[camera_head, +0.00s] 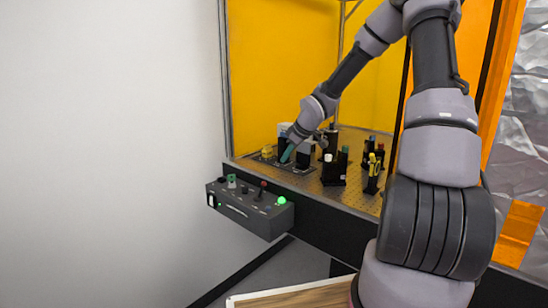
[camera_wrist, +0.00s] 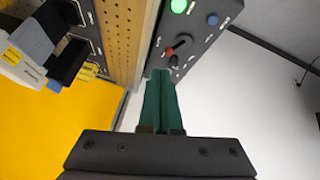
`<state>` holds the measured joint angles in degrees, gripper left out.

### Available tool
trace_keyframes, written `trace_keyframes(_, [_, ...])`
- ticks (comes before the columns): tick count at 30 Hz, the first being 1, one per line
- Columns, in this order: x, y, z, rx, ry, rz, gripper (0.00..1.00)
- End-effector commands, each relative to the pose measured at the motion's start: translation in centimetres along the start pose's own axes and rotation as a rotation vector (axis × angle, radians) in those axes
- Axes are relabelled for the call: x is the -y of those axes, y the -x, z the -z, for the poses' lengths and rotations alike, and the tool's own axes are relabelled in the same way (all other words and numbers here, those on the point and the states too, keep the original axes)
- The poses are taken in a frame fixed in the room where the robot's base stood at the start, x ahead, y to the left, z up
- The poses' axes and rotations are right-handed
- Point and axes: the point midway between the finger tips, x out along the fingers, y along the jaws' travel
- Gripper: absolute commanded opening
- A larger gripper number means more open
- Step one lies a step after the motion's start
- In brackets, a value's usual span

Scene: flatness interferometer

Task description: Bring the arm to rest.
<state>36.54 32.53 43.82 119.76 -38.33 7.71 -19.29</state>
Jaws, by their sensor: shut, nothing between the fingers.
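My arm reaches in the head view from the right foreground up and over to the optical table (camera_head: 335,190). My gripper (camera_head: 288,153) is low over the table's left end, its teal fingers close to several small instruments. In the wrist view the two green fingers of my gripper (camera_wrist: 163,85) lie side by side, shut, with nothing between them. Past the fingertips is the control box (camera_wrist: 185,40) with a lit green button and a red-tipped lever. I cannot tell whether the fingers touch anything.
The control box (camera_head: 250,207) hangs on the table's front edge. Black optic mounts (camera_head: 333,170) stand right of my gripper, more (camera_head: 372,172) further right. Yellow panels (camera_head: 285,70) enclose the back. A white wall (camera_head: 110,150) is at left. A wooden surface (camera_head: 300,297) is at the bottom.

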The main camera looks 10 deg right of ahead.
Motion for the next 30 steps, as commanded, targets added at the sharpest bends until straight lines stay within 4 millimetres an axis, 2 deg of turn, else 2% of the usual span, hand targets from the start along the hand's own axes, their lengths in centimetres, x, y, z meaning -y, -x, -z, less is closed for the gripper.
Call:
trace_keyframes(5, [0.4,3.3,-0.4,0.086,-0.049,-0.057,0.00])
trace_keyframes(14, [2.7,15.3,-1.7,0.227,-0.326,-0.247,0.00])
trace_keyframes(20, [6.2,23.5,-2.5,0.201,-0.574,-0.329,0.00])
trace_keyframes(24, [9.5,28.6,-3.2,0.136,-0.762,-0.334,0.00])
trace_keyframes(30, [14.7,34.1,-4.4,0.018,-1.009,-0.253,0.00])
